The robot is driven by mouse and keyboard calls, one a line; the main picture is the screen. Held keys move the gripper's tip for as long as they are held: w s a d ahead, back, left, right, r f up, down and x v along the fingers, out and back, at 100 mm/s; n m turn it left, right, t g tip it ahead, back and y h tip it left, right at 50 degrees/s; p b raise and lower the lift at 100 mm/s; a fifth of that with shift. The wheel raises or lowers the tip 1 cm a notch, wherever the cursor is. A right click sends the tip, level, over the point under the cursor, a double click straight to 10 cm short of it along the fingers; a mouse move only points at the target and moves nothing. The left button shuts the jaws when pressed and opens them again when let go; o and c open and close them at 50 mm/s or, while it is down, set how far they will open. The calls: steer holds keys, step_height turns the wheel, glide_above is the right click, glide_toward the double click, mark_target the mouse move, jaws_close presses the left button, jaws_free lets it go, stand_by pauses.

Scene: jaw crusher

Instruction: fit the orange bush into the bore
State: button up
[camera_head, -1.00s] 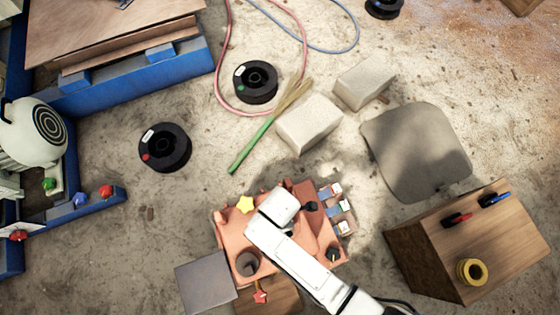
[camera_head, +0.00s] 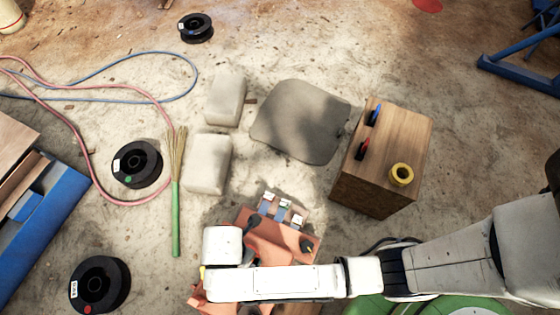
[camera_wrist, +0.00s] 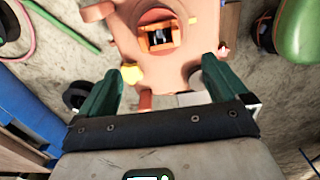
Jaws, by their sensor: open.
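The salmon-orange crusher (camera_head: 262,228) is at the bottom middle of the head view, partly hidden by my arm. In the wrist view its body (camera_wrist: 195,60) lies beyond my fingers. A round reddish recess (camera_wrist: 155,15) and an orange square-edged frame with a dark middle (camera_wrist: 160,38) show on it. I cannot tell whether either is the bore. I cannot make out an orange bush for sure. A yellow ring with a hole (camera_head: 401,174) sits on the wooden box. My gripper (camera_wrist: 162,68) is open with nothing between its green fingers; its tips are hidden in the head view.
The wooden box (camera_head: 402,135) stands right of the crusher, with red and blue clips on it. Pale blocks (camera_head: 207,163), a grey mat (camera_head: 300,120), a broom (camera_head: 176,200), black spools (camera_head: 137,164) and hoses lie on the floor. Blue frames stand at the left and upper right.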

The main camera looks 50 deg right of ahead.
steer(key=s+d+r+m, duration=0.2)
steer(key=d+r+m, duration=0.2)
steer(key=d+m, duration=0.3)
steer(key=s+d+r+m, duration=0.3)
steer(key=d+m, duration=0.4)
steer(key=d, duration=0.3)
steer(key=s+d+r+m+t, duration=0.1)
steer(key=s+d+r+m, duration=0.1)
steer(key=d+r+m, duration=0.3)
steer(key=d+m, duration=0.2)
steer(key=d, duration=0.1)
steer(key=shift+s+d+r, duration=0.2)
steer(key=shift+s+r, duration=0.05)
step_height(320, 180, up, 9)
steer(key=p, duration=0.9)
